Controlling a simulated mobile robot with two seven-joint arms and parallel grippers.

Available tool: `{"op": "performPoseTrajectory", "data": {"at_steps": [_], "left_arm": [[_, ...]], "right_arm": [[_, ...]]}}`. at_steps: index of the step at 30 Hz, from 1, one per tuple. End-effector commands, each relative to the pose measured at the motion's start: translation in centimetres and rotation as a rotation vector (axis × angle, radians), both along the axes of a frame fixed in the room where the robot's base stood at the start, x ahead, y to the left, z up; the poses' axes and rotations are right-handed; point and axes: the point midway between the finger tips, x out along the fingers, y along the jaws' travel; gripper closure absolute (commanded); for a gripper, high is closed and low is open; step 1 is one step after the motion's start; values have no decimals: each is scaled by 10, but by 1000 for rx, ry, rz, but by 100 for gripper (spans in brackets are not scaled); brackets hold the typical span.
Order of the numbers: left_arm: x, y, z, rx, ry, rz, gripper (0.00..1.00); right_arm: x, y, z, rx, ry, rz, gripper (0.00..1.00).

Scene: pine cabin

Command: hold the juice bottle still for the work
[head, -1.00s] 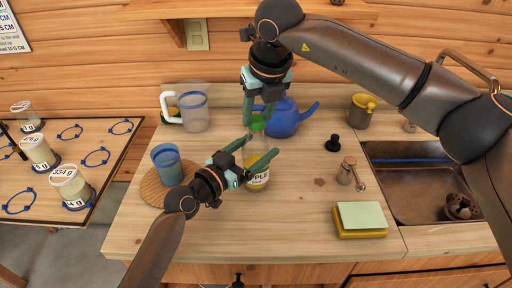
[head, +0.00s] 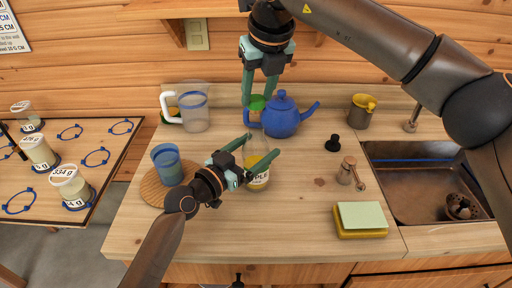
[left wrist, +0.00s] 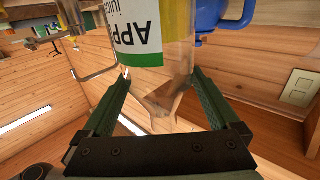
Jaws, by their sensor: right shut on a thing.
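The juice bottle (head: 259,181) stands upright on the counter, its lower part yellow; its white label with green shows in the left wrist view (left wrist: 135,35). My left gripper (head: 262,147) is open, one finger on each side of the bottle's upper part. In the left wrist view the fingers (left wrist: 165,88) stand apart with the bottle between them; I cannot tell whether they touch it. My right gripper (head: 259,98) is shut on the green cap (head: 257,103), above and behind the bottle, apart from its open neck.
A blue teapot (head: 281,121) stands just behind the bottle. A blue cup (head: 167,165) on a round wooden board (head: 149,190) is left of my left gripper. A clear jug (head: 195,112), a grinder (head: 347,171) and a sponge stack (head: 361,220) stand around. The front middle counter is clear.

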Motion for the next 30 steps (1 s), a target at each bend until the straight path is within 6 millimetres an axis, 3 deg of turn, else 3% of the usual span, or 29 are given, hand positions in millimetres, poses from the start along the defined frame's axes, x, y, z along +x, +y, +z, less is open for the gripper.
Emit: {"op": "performPoseTrajectory", "data": {"at_steps": [13,24,30], "left_arm": [[-9,10,-1,3,-1,2,0],[-65,58,-1,6,0,0,0],[-83,75,-1,2,1,1,0]], "right_arm": [[0,0,0,0,0,0,100],[0,0,0,0,0,0,100],[0,0,0,0,0,0,100]]}}
